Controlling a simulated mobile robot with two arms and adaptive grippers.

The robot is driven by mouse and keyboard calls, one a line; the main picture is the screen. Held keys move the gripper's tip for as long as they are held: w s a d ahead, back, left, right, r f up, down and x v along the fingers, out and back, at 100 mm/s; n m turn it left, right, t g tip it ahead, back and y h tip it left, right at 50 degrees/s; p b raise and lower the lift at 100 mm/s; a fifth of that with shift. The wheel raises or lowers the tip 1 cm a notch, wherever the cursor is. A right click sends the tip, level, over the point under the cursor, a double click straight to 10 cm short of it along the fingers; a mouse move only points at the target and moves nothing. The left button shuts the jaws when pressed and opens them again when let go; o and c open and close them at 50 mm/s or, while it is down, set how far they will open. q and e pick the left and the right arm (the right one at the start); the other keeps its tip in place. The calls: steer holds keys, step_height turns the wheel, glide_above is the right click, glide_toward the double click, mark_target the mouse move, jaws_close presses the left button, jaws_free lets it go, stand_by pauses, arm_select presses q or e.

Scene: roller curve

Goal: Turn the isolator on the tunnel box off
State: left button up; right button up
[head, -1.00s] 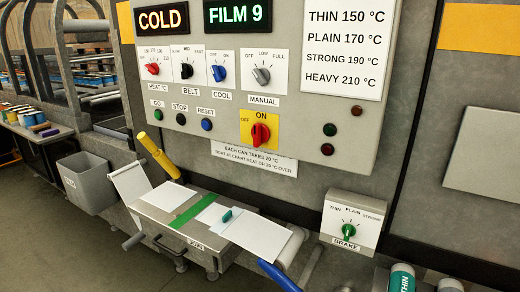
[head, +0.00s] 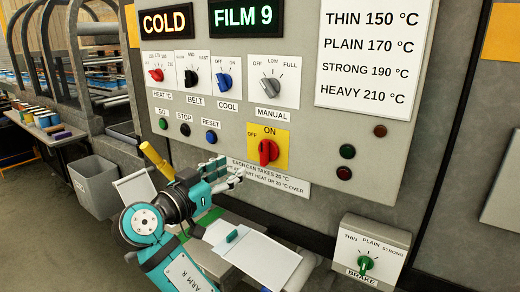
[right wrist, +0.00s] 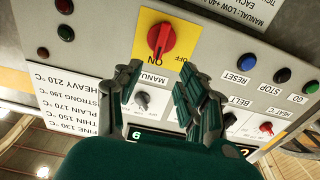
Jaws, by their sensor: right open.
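The isolator (head: 268,152) is a red knob on a yellow plate marked OFF at the left and ON at the top. It stands upright, in line with ON, on the grey front panel of the tunnel box (head: 305,125). My right gripper (head: 236,171) is open and empty, just left of and below the knob in the head view. In the right wrist view the isolator (right wrist: 161,40) appears upside down, ahead of and between the two open fingers (right wrist: 160,75), and they seem apart from it. My left gripper is not in view.
Other knobs, such as the manual knob (head: 271,91) and cool knob (head: 225,82), sit above on the panel, with several buttons. A yellow handle (head: 157,160) and a shelf with white sheets (head: 262,255) lie below. The brake dial (head: 365,263) is at the lower right.

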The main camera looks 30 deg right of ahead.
mark_target(262, 151)
steer(key=p+x, duration=0.2)
steer(key=x, duration=0.9)
steer(key=shift+w+d+r+p, duration=0.1)
steer(key=shift+d+r+p, duration=0.05)
steer(key=shift+d+p, duration=0.2)
steer(key=shift+w+d, duration=0.2)
steer(key=shift+d, duration=0.2)
jaws_close()
